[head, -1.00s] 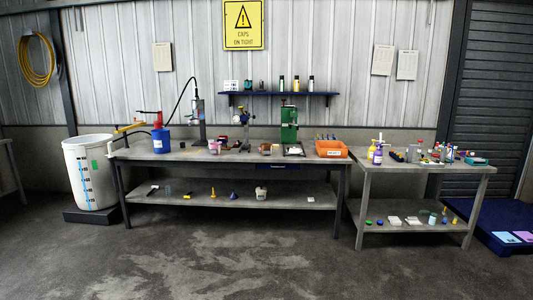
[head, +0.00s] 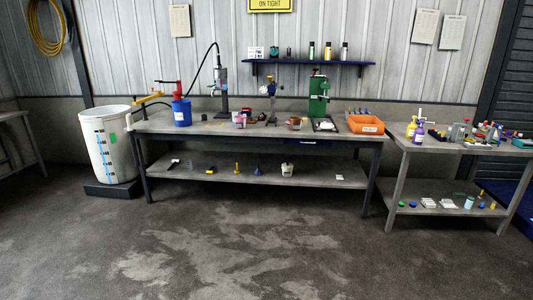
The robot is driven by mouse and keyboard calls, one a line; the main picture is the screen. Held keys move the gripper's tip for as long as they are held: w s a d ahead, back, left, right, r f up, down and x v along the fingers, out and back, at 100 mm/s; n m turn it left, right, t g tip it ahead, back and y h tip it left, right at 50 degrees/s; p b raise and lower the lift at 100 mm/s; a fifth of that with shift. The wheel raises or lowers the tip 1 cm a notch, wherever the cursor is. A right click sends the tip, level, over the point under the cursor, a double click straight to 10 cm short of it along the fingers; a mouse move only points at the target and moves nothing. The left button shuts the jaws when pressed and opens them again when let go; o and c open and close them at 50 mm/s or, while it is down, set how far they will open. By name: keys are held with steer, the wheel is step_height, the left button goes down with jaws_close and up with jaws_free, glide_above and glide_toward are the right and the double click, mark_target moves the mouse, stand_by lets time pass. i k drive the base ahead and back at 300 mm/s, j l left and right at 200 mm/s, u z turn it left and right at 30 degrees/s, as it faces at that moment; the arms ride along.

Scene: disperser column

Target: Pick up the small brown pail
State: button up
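A small brownish container (head: 294,123), which looks like the brown pail, stands on the top of the long grey workbench (head: 190,128). It is left of the green press (head: 318,98) and right of a stand with a round dial (head: 269,100). It is small in the picture, so its handle and rim cannot be made out. A pinkish tub (head: 239,120) stands farther left on the same bench. My gripper is not in view.
An orange bin (head: 366,125) and a blue drum (head: 181,112) stand on the bench. A large white barrel (head: 108,150) is at its left end. A second, cluttered table (head: 440,143) is at right. The floor in front is clear.

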mark_target(295, 122)
steer(key=i+u, duration=0.4)
steer(key=i, duration=1.5)
steer(key=i+j, duration=0.1)
steer(key=i, duration=1.9)
steer(key=i+j+z, duration=0.2)
steer(key=i, duration=0.3)
steer(key=i+z, duration=0.2)
steer(key=i, duration=0.3)
steer(key=i+j+z, duration=0.25)
steer(key=i, duration=0.25)
